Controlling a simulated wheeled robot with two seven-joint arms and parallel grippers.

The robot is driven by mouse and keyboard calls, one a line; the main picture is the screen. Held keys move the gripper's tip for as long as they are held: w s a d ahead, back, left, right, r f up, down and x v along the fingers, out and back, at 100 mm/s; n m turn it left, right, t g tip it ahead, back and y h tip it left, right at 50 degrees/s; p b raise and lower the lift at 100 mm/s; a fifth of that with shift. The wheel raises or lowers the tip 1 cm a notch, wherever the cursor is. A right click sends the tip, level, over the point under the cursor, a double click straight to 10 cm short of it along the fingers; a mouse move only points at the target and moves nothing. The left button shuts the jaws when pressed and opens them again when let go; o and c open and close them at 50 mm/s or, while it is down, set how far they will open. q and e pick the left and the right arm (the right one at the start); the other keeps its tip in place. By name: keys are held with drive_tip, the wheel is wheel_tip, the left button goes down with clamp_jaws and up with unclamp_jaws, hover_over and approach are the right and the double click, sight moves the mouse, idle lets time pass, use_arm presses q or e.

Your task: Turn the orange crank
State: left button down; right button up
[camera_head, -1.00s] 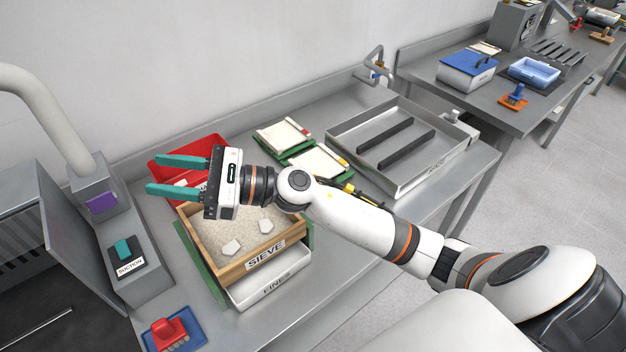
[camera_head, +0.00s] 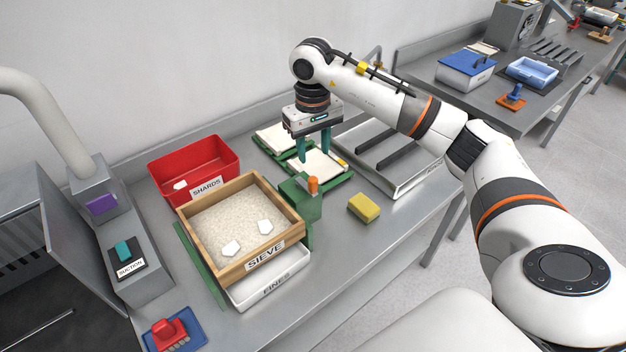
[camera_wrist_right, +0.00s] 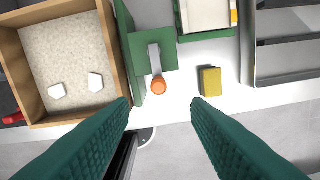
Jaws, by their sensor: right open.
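The orange crank knob (camera_head: 313,186) stands on a green housing (camera_head: 300,204) at the right side of the wooden sieve (camera_head: 222,264). My right gripper (camera_head: 313,154) points down, open and empty, above and behind the knob in the head view. In the right wrist view the orange knob (camera_wrist_right: 158,86) sits at the end of a grey crank arm (camera_wrist_right: 153,58), in the gap between the fingertips of the right gripper (camera_wrist_right: 160,108), not gripped. The sieve holds pale grit and two white shards (camera_head: 265,227). My left gripper is out of view.
A yellow sponge (camera_head: 364,208) lies right of the crank. A red SHARDS bin (camera_head: 194,170) is behind the sieve, and a white FINES tray (camera_head: 272,289) is below it. Green trays (camera_head: 330,181) and a metal tray (camera_head: 398,187) stand behind and right.

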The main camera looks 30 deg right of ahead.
sight(313, 179)
wheel_tip(313, 179, down, 10)
drive_tip(key=p, duration=0.4)
drive_tip(key=shift+a, duration=0.1)
drive_tip(key=shift+f, duration=0.4)
drive_tip(key=shift+c, duration=0.5)
clamp_jaws()
